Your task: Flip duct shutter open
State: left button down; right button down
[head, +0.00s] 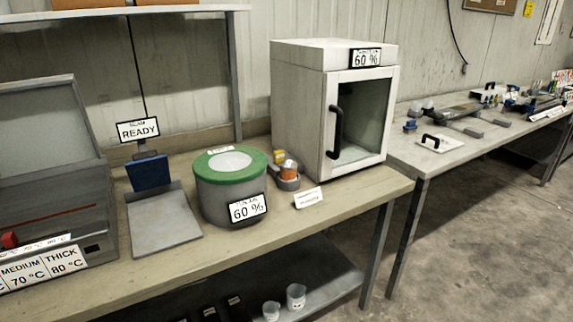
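I cannot make out a duct shutter in the head view. Neither of my grippers is in view. A white cabinet (298,112) with a glass door (362,118), a black handle (336,132) and a "60 %" sign (366,57) stands on the near bench. Its door looks shut. A small blue panel (150,172) stands behind a flat grey plate (163,220), under a "READY" sign (138,129).
A grey machine (45,150) with its lid raised and a red knob (9,240) sits at the left. Small jars (288,170) and a label card (309,198) are beside the drum. White cups (296,296) stand on the lower shelf. A second bench (440,165) holds tools. Floor at right is clear.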

aim_at(278, 155)
jog(key=u, duration=0.75)
jog(key=i, duration=0.45)
